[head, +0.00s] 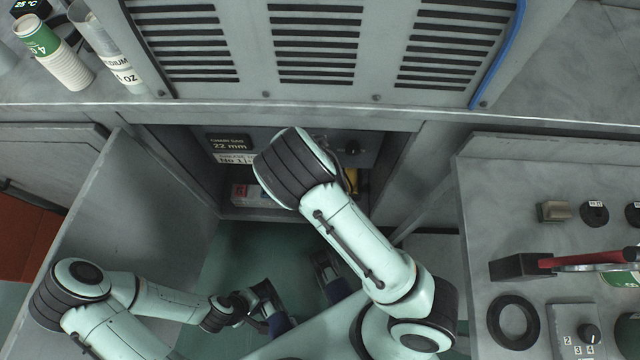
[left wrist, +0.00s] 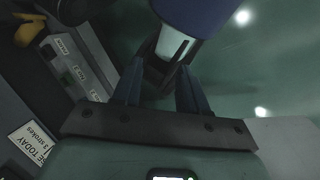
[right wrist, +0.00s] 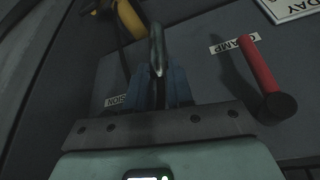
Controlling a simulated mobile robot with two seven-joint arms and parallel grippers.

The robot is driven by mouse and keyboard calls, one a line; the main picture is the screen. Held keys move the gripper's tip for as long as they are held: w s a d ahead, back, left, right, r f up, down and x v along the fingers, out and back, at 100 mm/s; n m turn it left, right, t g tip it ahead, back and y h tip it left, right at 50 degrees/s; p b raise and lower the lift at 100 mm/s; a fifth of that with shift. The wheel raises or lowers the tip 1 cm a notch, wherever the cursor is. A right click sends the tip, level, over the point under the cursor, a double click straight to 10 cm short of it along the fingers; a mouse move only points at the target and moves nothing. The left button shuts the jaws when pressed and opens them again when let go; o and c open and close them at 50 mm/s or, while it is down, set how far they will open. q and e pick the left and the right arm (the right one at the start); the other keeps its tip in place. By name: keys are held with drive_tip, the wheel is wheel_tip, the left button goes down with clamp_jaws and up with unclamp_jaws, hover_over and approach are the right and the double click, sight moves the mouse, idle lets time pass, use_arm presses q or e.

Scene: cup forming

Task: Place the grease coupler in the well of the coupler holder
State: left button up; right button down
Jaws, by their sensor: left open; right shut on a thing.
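In the right wrist view my right gripper (right wrist: 160,90) is shut on a slim grey metal piece (right wrist: 157,48), which looks like the grease coupler. It sticks out beyond the blue fingers, in front of a grey panel. In the head view my right arm reaches into the open cabinet and its own arm hides that gripper and the piece. My left gripper (head: 272,308) is low over the green floor in the head view. In the left wrist view its blue fingers (left wrist: 160,85) are apart with nothing gripped. I cannot clearly make out the coupler holder.
A red-handled lever (right wrist: 262,68) stands beside the right gripper, near a "CLAMP" label. A yellow object (right wrist: 129,18) and dark hose are beyond. The open cabinet door (head: 135,210) stands at left. A grey labelled box (left wrist: 75,65) lies left of the left gripper.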

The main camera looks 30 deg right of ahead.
wheel_tip(320, 180, down, 20)
drive_tip(key=b, duration=0.7)
drive_tip(key=shift+d+f, duration=0.15)
drive_tip(key=shift+f, duration=0.05)
use_arm(q)
drive_tip(key=w+a+f+t+y, duration=0.1)
drive_tip(key=w+a+f+t, duration=0.2)
drive_tip(key=w+a+f, duration=0.2)
drive_tip(key=w+f, duration=0.3)
drive_tip(key=w, duration=0.2)
drive_tip(key=shift+w+n+t+y, duration=0.3)
drive_tip(key=shift+n, duration=0.1)
drive_tip(key=shift+f, duration=0.2)
use_arm(e)
drive_tip(key=shift+f, duration=0.25)
drive_tip(key=c, duration=1)
unclamp_jaws()
use_arm(q)
drive_tip(key=shift+s+a+f, duration=0.1)
drive_tip(key=shift+s+f, duration=0.05)
drive_tip(key=shift+s, duration=0.05)
use_arm(e)
drive_tip(key=shift+r, duration=0.15)
